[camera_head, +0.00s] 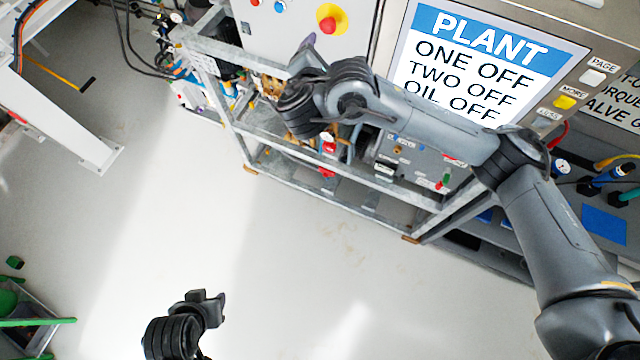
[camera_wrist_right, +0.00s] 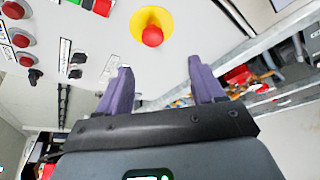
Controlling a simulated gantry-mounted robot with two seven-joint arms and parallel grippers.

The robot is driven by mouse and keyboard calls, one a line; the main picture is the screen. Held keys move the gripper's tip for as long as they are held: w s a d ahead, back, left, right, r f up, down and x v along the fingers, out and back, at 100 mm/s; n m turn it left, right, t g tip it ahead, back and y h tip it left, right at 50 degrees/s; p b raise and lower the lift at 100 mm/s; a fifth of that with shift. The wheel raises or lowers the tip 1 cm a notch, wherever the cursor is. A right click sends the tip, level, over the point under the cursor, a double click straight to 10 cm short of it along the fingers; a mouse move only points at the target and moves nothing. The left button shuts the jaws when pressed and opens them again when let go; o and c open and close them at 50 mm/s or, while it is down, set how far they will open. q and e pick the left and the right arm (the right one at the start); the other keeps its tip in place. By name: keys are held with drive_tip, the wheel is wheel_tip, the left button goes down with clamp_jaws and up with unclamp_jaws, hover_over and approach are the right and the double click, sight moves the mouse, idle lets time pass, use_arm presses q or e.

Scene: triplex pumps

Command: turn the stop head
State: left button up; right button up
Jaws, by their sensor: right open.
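The stop head (camera_head: 327,24) is a red mushroom button on a yellow disc on the light grey panel at the top of the head view. It also shows in the right wrist view (camera_wrist_right: 152,36), ahead of the fingers. My right gripper (camera_wrist_right: 158,68) is open, with two purple fingers spread apart and nothing between them. The stop head lies beyond the fingertips, between their lines and apart from them. In the head view the right gripper (camera_head: 307,43) is mostly hidden behind its wrist. My left gripper (camera_head: 207,300) is at the lower left, far from the panel, its fingers unclear.
A plant sign (camera_head: 480,60) and push buttons (camera_head: 593,77) are right of the panel. A metal frame (camera_head: 330,190) with pump parts stands below it. Red buttons and switches (camera_wrist_right: 22,40) sit left of the stop head in the wrist view. The pale floor (camera_head: 270,270) is clear.

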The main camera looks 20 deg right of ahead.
use_arm(q)
wheel_tip(320, 180, up, 8)
drive_tip(key=w+p, duration=0.1)
drive_tip(key=p, duration=0.6)
drive_tip(key=shift+w, duration=0.15)
use_arm(e)
drive_tip(key=s+a+f+g+y, duration=0.1)
drive_tip(key=s+a+f+g, duration=0.2)
drive_tip(key=s+f, duration=0.5)
drive_tip(key=s+a+f+m+g+y, duration=0.1)
drive_tip(key=s+a+f+g+y, duration=0.1)
drive_tip(key=s+f, duration=0.7)
drive_tip(key=shift+s+a+f+g+y, duration=0.3)
drive_tip(key=shift+a+f+g, duration=0.2)
drive_tip(key=shift+f+g, duration=0.65)
use_arm(q)
drive_tip(key=shift+f, duration=0.1)
use_arm(e)
drive_tip(key=shift+f+t, duration=0.25)
